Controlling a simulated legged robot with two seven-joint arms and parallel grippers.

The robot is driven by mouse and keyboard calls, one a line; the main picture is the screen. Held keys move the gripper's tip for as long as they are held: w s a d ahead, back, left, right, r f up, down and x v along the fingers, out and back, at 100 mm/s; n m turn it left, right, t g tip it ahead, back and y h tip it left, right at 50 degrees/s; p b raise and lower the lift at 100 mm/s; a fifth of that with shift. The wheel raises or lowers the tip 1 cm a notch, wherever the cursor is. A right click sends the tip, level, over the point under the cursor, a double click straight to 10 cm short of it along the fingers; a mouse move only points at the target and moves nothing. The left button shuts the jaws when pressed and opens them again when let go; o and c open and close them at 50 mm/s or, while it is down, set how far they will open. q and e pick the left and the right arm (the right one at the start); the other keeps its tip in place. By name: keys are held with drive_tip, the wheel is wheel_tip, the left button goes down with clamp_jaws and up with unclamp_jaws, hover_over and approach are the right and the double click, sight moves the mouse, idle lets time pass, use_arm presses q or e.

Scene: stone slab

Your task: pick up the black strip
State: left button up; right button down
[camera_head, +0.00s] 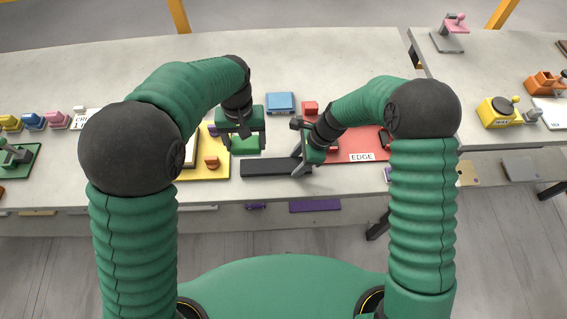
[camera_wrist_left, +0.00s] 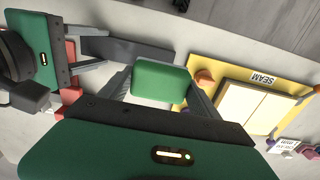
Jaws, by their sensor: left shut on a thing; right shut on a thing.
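The black strip (camera_head: 268,168) lies flat near the front edge of the slab and also shows in the left wrist view (camera_wrist_left: 128,49). My right gripper (camera_head: 300,164) is shut on the right end of the strip, with its fingers at that end. My left gripper (camera_head: 246,146) is shut on a green block (camera_wrist_left: 161,80), just behind the strip in the head view. Its two fingers sit on either side of the block. I cannot tell whether the strip or the block is lifted off the slab.
A yellow board (camera_head: 216,170) marked SEAM in the wrist view (camera_wrist_left: 245,75) lies left of the strip. A red board (camera_head: 350,146) labelled EDGE lies to the right. A blue block (camera_head: 281,102) and a red block (camera_head: 310,107) stand behind. The slab's front edge is close to the strip.

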drive_tip(key=shift+w+a+r, duration=0.1)
drive_tip(key=shift+r, duration=0.45)
wheel_tip(320, 180, up, 2)
drive_tip(key=shift+a+r, duration=0.1)
drive_tip(key=shift+r, duration=0.15)
drive_tip(key=s, duration=1.8)
drive_tip(key=shift+w+f, duration=0.5)
drive_tip(key=shift+w, duration=2.25)
drive_tip(key=shift+w+f, duration=0.5)
drive_tip(key=shift+w, duration=2.2)
drive_tip(key=shift+w+f, duration=0.5)
drive_tip(key=shift+w, duration=2.25)
drive_tip(key=shift+f, duration=0.25)
unclamp_jaws()
drive_tip(key=shift+s, duration=0.1)
